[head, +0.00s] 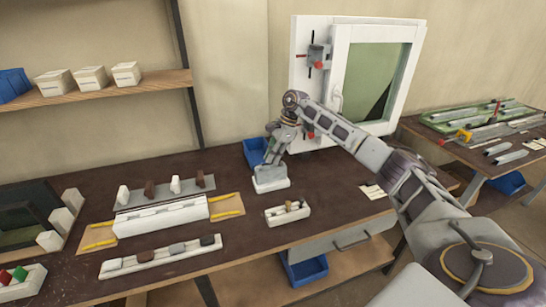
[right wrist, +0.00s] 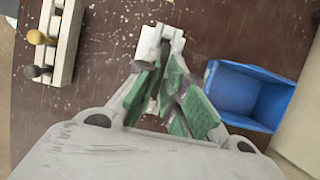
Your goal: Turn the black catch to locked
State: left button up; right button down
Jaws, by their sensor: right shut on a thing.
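My right gripper (head: 270,163) points down at a small white block (head: 270,184) on the bench. In the right wrist view, its green-padded fingers (right wrist: 167,82) are closed around a part at the white block (right wrist: 160,38). The fingers hide most of this part, so I cannot tell whether it is the black catch or which way it is turned. On the white window frame (head: 298,60), a grey fitting (head: 318,54) carries a black upright bar and a red knob. My left gripper is not in view.
A blue bin (head: 254,150) stands close behind the block; the right wrist view shows it (right wrist: 250,95) beside the fingers. A white holder with small knobbed pieces (head: 288,213) is in front. A long white rack (head: 160,218) lies left. Bare bench (head: 335,180) lies right.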

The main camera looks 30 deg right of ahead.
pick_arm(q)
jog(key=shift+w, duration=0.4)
pick_arm(e)
jog(key=shift+r, duration=0.1)
jog(key=c, duration=1.7)
grip_release()
jog(key=shift+d+r, duration=0.25)
jog(key=shift+r, duration=0.35)
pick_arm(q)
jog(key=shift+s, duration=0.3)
pick_arm(e)
jog(key=v, duration=1)
jog(key=shift+d+r, duration=0.15)
jog(key=shift+r, duration=0.15)
